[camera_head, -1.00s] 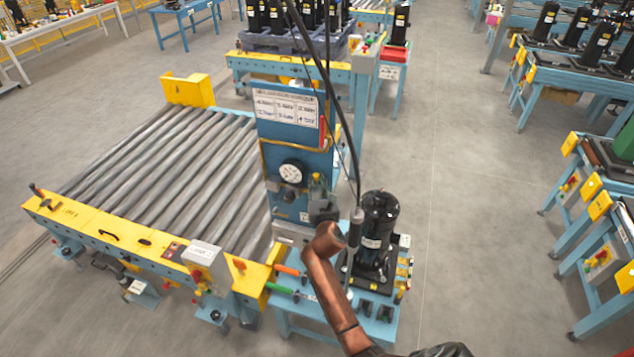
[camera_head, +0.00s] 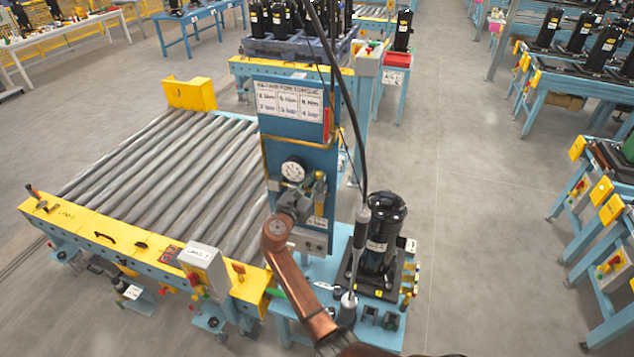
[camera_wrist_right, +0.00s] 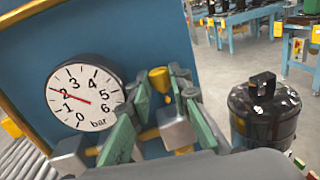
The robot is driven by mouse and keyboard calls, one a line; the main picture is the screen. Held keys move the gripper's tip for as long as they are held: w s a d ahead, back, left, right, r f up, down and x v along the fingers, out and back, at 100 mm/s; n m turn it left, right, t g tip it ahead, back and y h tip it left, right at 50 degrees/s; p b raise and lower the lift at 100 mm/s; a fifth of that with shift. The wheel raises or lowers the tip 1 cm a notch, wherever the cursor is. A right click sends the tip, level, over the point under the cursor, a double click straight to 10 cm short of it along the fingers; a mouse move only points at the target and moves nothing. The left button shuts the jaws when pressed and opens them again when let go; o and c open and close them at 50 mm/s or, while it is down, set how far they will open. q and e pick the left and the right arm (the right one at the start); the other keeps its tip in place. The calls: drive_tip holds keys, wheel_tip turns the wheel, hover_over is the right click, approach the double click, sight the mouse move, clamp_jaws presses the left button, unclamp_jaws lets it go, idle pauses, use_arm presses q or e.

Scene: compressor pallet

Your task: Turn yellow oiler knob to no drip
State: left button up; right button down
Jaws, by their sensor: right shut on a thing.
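The yellow oiler knob (camera_wrist_right: 160,79) sits on top of the oiler beside the gauge, between the far ends of my right gripper's green-padded fingers (camera_wrist_right: 161,98). The fingers are shut on it, though the exact contact is partly hidden. In the head view my right gripper (camera_head: 295,203) is in front of the blue panel (camera_head: 318,158), just below the gauge. The oiler (camera_head: 319,188) is small there, close to the gripper's right side. The knob's setting cannot be read. My left gripper is not in view.
A round pressure gauge (camera_wrist_right: 87,95) in bar is left of the knob, its red needle near 2. A black compressor (camera_head: 381,232) stands right of the panel, and a hanging tool (camera_head: 359,240) is before it. A roller conveyor (camera_head: 165,175) lies left.

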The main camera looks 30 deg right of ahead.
drive_tip(key=shift+f+m+g+h, duration=0.1)
drive_tip(key=shift+m+g+h, duration=0.2)
drive_tip(key=shift+g+h, duration=0.15)
drive_tip(key=c, duration=1.9)
unclamp_jaws()
drive_tip(key=shift+o, duration=0.7)
drive_tip(key=v, duration=0.8)
